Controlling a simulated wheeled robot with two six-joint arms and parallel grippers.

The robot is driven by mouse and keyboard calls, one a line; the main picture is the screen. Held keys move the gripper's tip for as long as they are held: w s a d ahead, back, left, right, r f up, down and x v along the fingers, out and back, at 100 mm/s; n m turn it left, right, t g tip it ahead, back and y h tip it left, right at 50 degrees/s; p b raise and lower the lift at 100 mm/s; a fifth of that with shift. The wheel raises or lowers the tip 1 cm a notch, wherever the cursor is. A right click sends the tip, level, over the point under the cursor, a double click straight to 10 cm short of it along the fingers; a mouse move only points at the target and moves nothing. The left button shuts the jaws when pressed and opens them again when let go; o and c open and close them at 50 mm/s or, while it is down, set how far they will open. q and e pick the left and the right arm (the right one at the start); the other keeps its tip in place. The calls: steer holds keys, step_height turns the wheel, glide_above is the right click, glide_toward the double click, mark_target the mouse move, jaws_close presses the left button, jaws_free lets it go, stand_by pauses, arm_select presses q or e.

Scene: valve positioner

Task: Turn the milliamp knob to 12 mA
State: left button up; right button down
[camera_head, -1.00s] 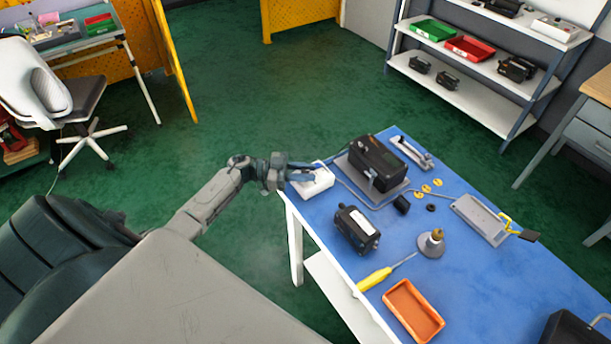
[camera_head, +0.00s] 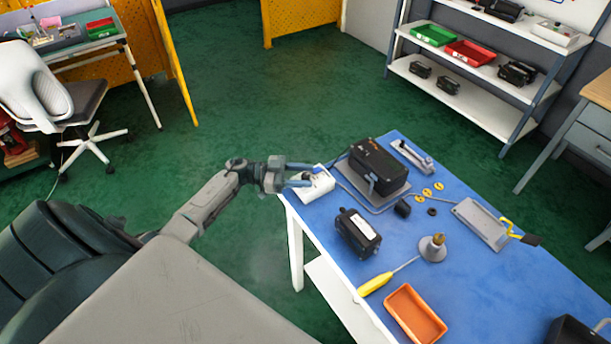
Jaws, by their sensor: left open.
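A small white box (camera_head: 317,188) sits at the left corner of the blue table and has a small dark knob-like part on its top. Its markings are too small to read, so the knob's setting cannot be told. My left gripper (camera_head: 306,180) comes in from the left, open, with its fingers at the near left part of the white box. Whether the fingers touch the knob cannot be told. A black valve positioner (camera_head: 378,165) stands on a grey plate behind the box, with a grey tube running by it. My right gripper is not in view.
On the blue table (camera_head: 470,285) are a second black unit (camera_head: 357,233), a grey cone-shaped part (camera_head: 433,247), a yellow-handled screwdriver (camera_head: 375,284), an orange tray (camera_head: 415,314) and a grey clipboard-like plate (camera_head: 481,222). Green floor is clear left of the table.

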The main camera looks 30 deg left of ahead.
arm_select(q)
steer(key=b+v, duration=0.3)
steer(key=v, duration=0.7)
